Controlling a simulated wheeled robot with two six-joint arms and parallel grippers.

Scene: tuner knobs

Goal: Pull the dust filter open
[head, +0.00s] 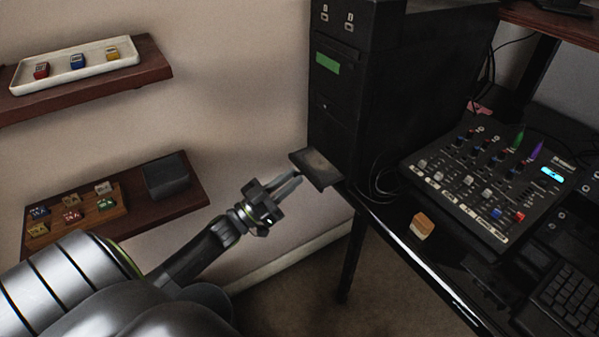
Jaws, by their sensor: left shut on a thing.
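The dust filter (316,166) is a dark, flat panel with a brownish face. It sticks out at the bottom front of the black computer tower (380,85), beyond the desk's left edge. My left gripper (290,184) reaches in from the left and is shut on the near left edge of the filter. The fingertips partly cover that edge. How far the filter's far end goes into the tower is hard to see. My right gripper is not in view.
The tower stands on a dark desk with an audio mixer (490,185), an orange-and-white block (421,226) and a keyboard (568,298). Loose cables lie beside the tower. Two wall shelves at left hold a white tray (60,82), small colored blocks and a dark box (166,175).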

